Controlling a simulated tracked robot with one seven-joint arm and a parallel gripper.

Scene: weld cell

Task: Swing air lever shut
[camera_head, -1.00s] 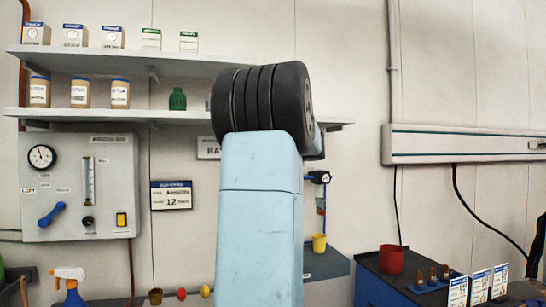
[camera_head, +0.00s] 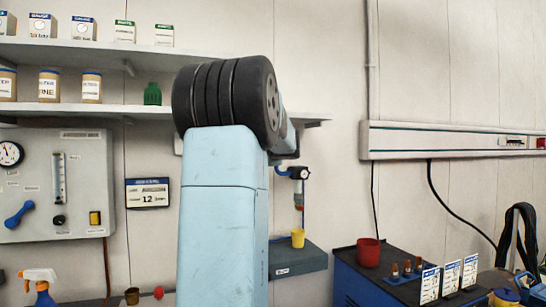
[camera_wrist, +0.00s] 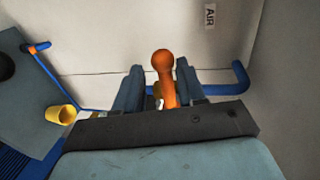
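The air lever (camera_wrist: 163,64) is an orange handle with a round ball end in the wrist view, close to the pale wall and below a label reading AIR (camera_wrist: 210,15). A blue pipe (camera_wrist: 240,80) runs beside it. My gripper (camera_wrist: 158,74) has its two dark fingers apart, one on each side of the lever. A gap shows on the left of the lever. On the right the finger is nearer, and I cannot tell whether it touches. The lever's base is hidden behind my gripper. In the head view my own arm hides the gripper and the lever.
A yellow cup (camera_wrist: 61,115) stands left of my gripper; it shows in the head view too (camera_head: 298,238). A gauge panel (camera_head: 85,180) and shelves (camera_head: 110,110) are on the left wall. A blue bench with a red cup (camera_head: 368,252) stands at the right.

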